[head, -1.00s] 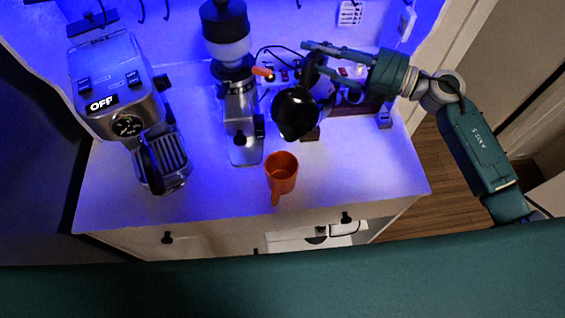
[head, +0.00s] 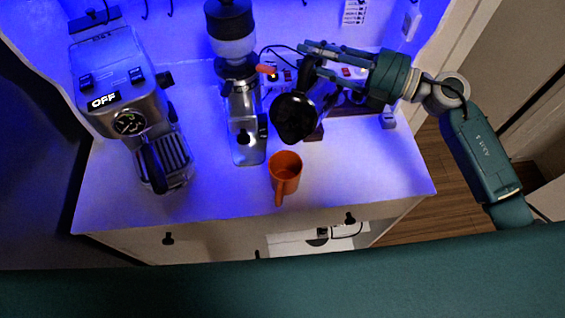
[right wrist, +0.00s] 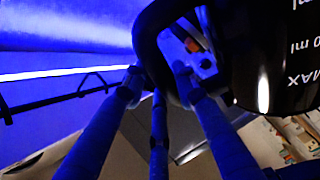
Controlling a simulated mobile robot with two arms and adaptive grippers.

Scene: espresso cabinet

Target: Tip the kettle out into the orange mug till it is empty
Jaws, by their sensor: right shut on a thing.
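The black kettle (head: 293,117) is held up over the counter, tilted, just behind and above the orange mug. My right gripper (head: 312,66) is shut on the kettle's handle. In the right wrist view, the kettle's dark body (right wrist: 270,50) with white volume marks fills the upper right, and my fingers (right wrist: 160,85) are around the handle. The orange mug (head: 286,168) stands upright near the counter's front edge, its handle toward the front. I cannot see any liquid stream, nor what is inside the mug or the kettle. My left gripper is not in view.
An espresso machine (head: 118,95) reading OFF stands at the left. A coffee grinder (head: 239,95) stands left of the kettle. A power strip with switches lies behind the kettle. The counter (head: 370,170) is clear right of the mug.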

